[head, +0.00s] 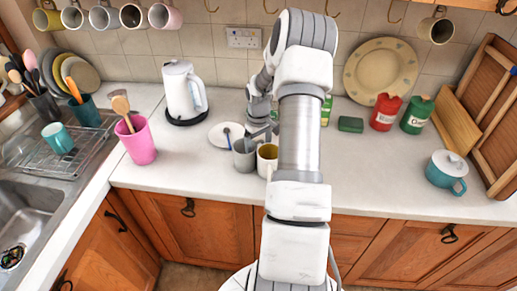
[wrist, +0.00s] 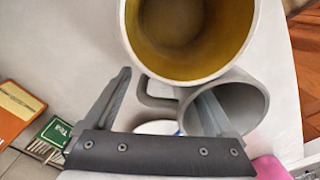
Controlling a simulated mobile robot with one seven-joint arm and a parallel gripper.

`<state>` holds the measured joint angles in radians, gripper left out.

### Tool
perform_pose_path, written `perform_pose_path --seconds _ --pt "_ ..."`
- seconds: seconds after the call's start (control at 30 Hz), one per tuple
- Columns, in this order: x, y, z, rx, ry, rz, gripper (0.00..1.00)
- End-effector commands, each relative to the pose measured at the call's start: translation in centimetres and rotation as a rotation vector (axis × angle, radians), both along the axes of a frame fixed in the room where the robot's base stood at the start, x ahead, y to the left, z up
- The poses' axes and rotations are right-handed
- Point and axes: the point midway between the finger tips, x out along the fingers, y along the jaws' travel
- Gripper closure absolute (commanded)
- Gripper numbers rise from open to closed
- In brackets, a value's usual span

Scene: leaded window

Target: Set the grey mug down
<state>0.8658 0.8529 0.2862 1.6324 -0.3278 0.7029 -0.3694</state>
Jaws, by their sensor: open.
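The grey mug (head: 244,158) stands upright on the worktop near its front edge. In the wrist view the grey mug (wrist: 250,103) shows its open mouth, with its handle pointing left. My gripper (wrist: 165,85) is open at the mug. One finger overlaps the mug's mouth and the other is out to the left, with the handle between them. I cannot tell whether either finger touches the mug. In the head view my gripper (head: 262,132) is just behind the mugs, partly hidden by my arm.
A cream mug with a yellow inside (head: 267,157) stands close beside the grey mug. A white plate (head: 219,139) with a blue spoon lies behind. A kettle (head: 183,92) and a pink tumbler (head: 136,142) stand left.

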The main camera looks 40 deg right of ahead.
Motion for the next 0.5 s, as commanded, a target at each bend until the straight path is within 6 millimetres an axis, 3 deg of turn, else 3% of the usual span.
perform_pose_path --seconds 0.5 --pt "0.0 -0.1 9.8 -0.003 -0.003 0.000 0.11"
